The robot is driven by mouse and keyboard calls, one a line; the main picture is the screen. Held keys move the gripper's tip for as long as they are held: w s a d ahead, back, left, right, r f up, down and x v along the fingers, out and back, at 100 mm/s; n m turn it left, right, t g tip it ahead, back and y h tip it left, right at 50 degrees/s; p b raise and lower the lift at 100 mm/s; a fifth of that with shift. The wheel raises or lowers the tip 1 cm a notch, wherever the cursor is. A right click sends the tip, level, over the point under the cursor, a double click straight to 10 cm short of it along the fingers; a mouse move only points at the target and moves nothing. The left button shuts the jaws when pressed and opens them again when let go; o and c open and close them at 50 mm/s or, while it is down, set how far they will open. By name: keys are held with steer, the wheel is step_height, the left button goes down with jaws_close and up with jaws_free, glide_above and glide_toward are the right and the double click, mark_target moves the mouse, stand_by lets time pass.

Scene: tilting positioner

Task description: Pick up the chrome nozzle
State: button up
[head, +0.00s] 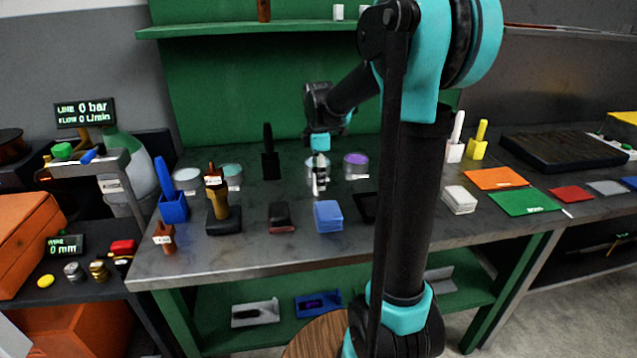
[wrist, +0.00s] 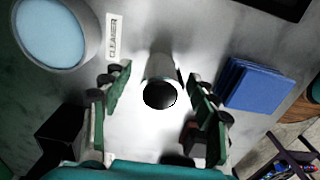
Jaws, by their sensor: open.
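The chrome nozzle (wrist: 162,66) shows in the wrist view as a shiny silver cylinder with a dark round end facing the camera. My gripper (wrist: 159,76) is open, with one finger on each side of the nozzle and a visible gap to it on both sides. In the head view my gripper (head: 319,180) points down over the middle of the workbench, behind the blue stack. The nozzle is hard to make out there among the fingers.
A blue stack (wrist: 258,84) lies close to the right finger in the wrist view. A jar of light blue liquid (wrist: 55,30) and a "CLEANER" label (wrist: 117,36) are at upper left. A purple jar (head: 356,160) and a black block (head: 281,217) flank my gripper on the workbench (head: 270,248).

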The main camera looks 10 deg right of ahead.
steer(key=c, duration=1.2)
